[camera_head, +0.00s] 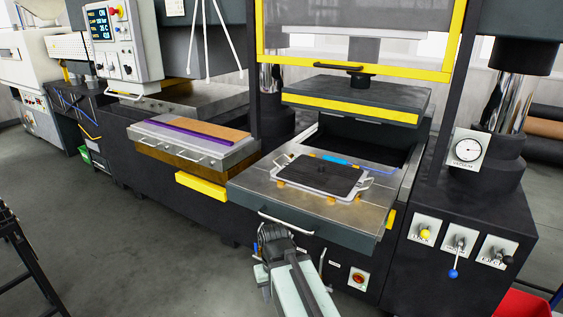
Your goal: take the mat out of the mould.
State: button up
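The mat (332,178) is a dark, flat rectangle lying in the mould (308,188), a pale metal frame with handles at its ends. The mould sits on the drawn-out metal platen (270,187) of the press. Small orange bits show along the mould's front edge. My gripper (274,238) is low in front of the platen's front edge, near its bar handle and well apart from the mat. I cannot make out its fingers, or whether it is open or shut.
A blue tool (342,161) lies along the mould's far side. The press's upper plate (355,98) with a yellow edge hangs behind. A side table (190,143) with purple and orange sheets stands left. Control levers (458,248) are at right.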

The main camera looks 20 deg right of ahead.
aim_at(339, 179)
jog(key=u, duration=0.5)
jog(key=i, duration=1.4)
jog(key=u, duration=0.55)
jog(key=k, duration=0.9)
jog(key=u, duration=0.15)
jog(key=i, duration=0.85)
